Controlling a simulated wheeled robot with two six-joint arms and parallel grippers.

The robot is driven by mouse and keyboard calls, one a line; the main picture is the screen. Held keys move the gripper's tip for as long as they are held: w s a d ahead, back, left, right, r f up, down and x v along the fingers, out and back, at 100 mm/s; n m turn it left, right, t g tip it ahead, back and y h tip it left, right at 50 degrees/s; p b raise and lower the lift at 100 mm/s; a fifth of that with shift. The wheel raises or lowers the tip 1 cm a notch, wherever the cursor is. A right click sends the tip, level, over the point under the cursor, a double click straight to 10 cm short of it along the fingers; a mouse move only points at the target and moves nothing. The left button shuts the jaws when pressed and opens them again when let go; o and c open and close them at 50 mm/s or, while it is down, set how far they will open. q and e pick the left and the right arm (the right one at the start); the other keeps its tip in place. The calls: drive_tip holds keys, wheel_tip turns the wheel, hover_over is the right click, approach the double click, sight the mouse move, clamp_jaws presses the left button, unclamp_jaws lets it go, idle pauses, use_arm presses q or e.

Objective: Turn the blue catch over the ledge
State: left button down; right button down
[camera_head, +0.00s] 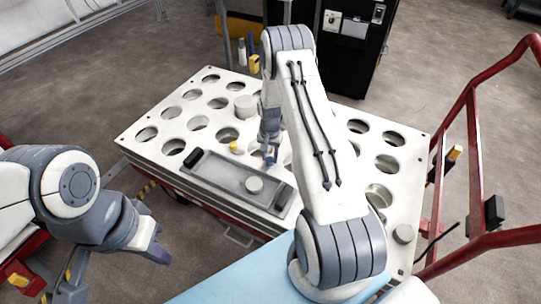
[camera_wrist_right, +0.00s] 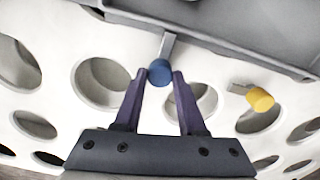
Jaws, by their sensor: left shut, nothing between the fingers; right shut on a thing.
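The blue catch (camera_wrist_right: 160,72) has a round blue knob and a grey arm. In the right wrist view its knob sits between the fingertips of my right gripper (camera_wrist_right: 160,76), which is shut on it. Its grey arm points up toward the grey tray's rim (camera_wrist_right: 225,38); I cannot tell if it lies over that ledge. In the head view my right gripper (camera_head: 269,152) is at the tray's far side, partly hidden by its arm. A yellow catch (camera_wrist_right: 260,99) stands beside it, its arm pointing left. My left gripper (camera_head: 157,252) is shut and empty, away from the tray.
The grey tray (camera_head: 215,172) lies on a white panel (camera_head: 145,112) with many round holes. A pale round piece (camera_head: 254,185) is in the tray, and another (camera_head: 245,106) stands on the panel. A red frame (camera_head: 475,150) stands at the right. A black cabinet (camera_head: 360,60) is behind.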

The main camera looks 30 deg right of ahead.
sight(270, 159)
drive_tip(key=shift+w, duration=0.1)
drive_tip(key=c, duration=0.5)
unclamp_jaws()
wheel_tip(270, 159, up, 11)
drive_tip(key=p, duration=0.2)
drive_tip(key=shift+f, duration=0.2)
